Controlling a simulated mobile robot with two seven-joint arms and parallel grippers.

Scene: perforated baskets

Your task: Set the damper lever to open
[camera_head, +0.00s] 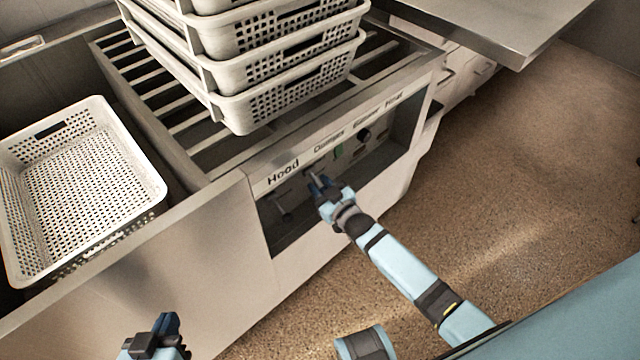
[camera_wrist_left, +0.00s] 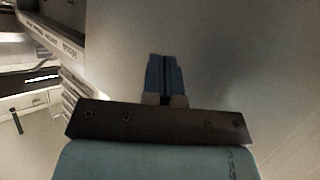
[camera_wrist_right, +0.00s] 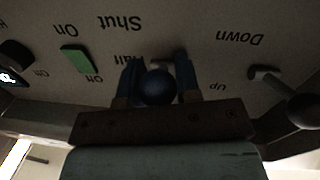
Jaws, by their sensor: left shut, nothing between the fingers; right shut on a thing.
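The damper lever shows in the right wrist view as a round dark knob (camera_wrist_right: 158,88) with a short stub at the panel behind it. My right gripper (camera_wrist_right: 157,72) is shut on this knob, with a blue finger on each side. "Shut" and "Half" are printed near it; an "Open" mark cannot be seen. In the head view my right gripper (camera_head: 316,182) reaches into the recessed control panel (camera_head: 291,184) below the "Damper" label and hides most of the lever. My left gripper (camera_head: 158,332) is shut and empty at the bottom; it also shows in the left wrist view (camera_wrist_left: 164,75).
The hood lever (camera_wrist_right: 300,110), marked Up and Down, stands close beside my right gripper. A green switch (camera_wrist_right: 77,58) and a black knob (camera_wrist_right: 15,55) lie on its other side. Stacked baskets (camera_head: 270,105) stand above; another basket (camera_head: 150,165) is left.

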